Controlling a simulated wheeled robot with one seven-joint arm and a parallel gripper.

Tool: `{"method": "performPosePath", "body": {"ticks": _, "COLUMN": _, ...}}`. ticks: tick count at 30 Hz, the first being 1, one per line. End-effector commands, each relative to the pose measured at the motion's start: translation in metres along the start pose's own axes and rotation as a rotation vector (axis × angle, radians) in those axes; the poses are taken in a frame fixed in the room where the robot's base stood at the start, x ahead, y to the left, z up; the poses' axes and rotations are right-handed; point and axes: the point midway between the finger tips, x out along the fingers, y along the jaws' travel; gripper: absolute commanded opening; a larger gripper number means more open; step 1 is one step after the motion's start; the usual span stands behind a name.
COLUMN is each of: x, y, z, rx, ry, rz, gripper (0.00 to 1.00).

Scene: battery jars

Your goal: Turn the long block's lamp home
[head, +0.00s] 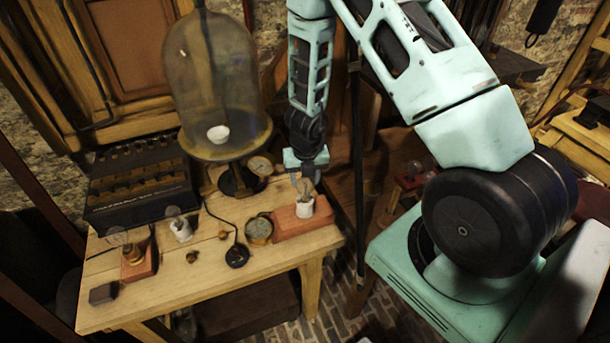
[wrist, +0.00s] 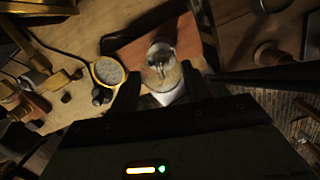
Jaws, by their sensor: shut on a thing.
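The long block (head: 288,222) is a reddish wooden block at the right end of the table, with a white socket (head: 305,207) on it. A clear glass lamp (head: 306,188) stands upright in or on that socket. My gripper (head: 307,178) is above the block, pointing down, shut on the lamp. In the wrist view the lamp (wrist: 161,66) sits between the two dark fingers (wrist: 162,90), over the white socket (wrist: 168,97) and the block (wrist: 128,48). How deep the lamp sits in the socket cannot be told.
A round brass-rimmed dial (head: 259,230) lies left of the block. A glass bell jar (head: 212,80) stands behind. A black battery case (head: 140,185), a loose lamp on a white socket (head: 180,228), and a shorter block with a lamp (head: 135,258) are farther left.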

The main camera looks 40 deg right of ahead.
Motion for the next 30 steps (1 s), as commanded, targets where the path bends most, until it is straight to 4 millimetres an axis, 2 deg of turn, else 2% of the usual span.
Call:
{"method": "performPosePath", "body": {"ticks": 4, "x": 0.0, "y": 0.0, "z": 0.0, "rx": 0.0, "ry": 0.0, "rz": 0.0, "gripper": 0.2}}
{"method": "performPosePath", "body": {"ticks": 5, "x": 0.0, "y": 0.0, "z": 0.0, "rx": -0.001, "ry": 0.0, "rz": 0.0, "gripper": 0.5}}
{"method": "performPosePath", "body": {"ticks": 7, "x": 0.0, "y": 0.0, "z": 0.0, "rx": -0.001, "ry": 0.0, "rz": 0.001, "gripper": 0.7}}
{"method": "performPosePath", "body": {"ticks": 8, "x": 0.0, "y": 0.0, "z": 0.0, "rx": -0.001, "ry": 0.0, "rz": 0.001, "gripper": 0.73}}
{"method": "performPosePath", "body": {"ticks": 16, "x": -0.001, "y": 0.0, "z": 0.0, "rx": -0.002, "ry": 0.0, "rz": 0.001, "gripper": 0.73}}
{"method": "performPosePath", "body": {"ticks": 20, "x": -0.012, "y": 0.001, "z": 0.0, "rx": -0.004, "ry": -0.001, "rz": 0.0, "gripper": 0.73}}
{"method": "performPosePath", "body": {"ticks": 23, "x": -0.03, "y": 0.001, "z": 0.001, "rx": -0.006, "ry": -0.003, "rz": 0.001, "gripper": 0.73}}
{"method": "performPosePath", "body": {"ticks": 30, "x": -0.088, "y": 0.002, "z": 0.001, "rx": -0.008, "ry": -0.003, "rz": 0.001, "gripper": 0.73}}
